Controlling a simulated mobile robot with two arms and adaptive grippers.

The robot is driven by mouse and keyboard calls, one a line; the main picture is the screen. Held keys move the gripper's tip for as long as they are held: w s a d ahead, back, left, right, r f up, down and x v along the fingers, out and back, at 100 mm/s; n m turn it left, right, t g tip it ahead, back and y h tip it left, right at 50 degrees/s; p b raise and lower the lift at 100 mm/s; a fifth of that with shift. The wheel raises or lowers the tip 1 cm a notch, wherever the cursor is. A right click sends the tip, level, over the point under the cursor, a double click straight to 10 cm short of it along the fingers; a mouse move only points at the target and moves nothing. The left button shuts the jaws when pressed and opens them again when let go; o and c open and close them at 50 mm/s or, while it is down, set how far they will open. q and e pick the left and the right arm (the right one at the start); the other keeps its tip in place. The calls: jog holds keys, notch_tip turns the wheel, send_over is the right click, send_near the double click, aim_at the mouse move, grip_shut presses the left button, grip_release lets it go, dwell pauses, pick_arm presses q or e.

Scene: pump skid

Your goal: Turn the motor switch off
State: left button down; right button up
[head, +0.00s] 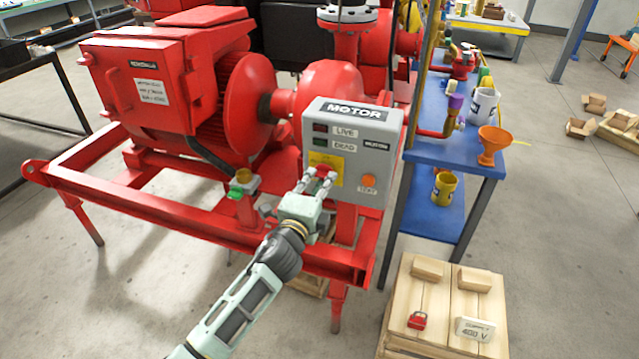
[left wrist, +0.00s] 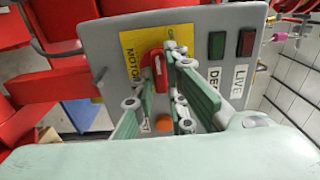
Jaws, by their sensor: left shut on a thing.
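The grey motor switch box (head: 390,140), labelled MOTOR, stands in front of the red pump. Its red switch handle (left wrist: 158,68) sits on a yellow plate (head: 334,163); the plate also shows in the left wrist view (left wrist: 134,40). My left gripper (head: 320,178) is at the plate, shut on the handle, with its fingers partly covering it. The LIVE window (head: 320,127) and DEAD window (head: 320,141) are beside their labels; I cannot tell which is lit. An orange button (head: 369,180) is at the lower right. The handle's exact position is hard to read. My right gripper is not in view.
The red skid frame (head: 110,204) runs below the box, with a green-topped valve (head: 240,190) to its left. A blue shelf (head: 450,151) stands close on the right. A wooden crate (head: 450,340) at front right bears a red padlock (head: 417,320) and a tag (head: 475,329).

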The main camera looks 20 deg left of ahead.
pick_arm(q)
jog(key=shift+f, duration=0.1)
dwell(0.3)
jog(key=c, duration=1.8)
grip_release()
jog(key=shift+o, duration=0.2)
jog(key=s, duration=1.2)
jog(key=shift+a, duration=0.2)
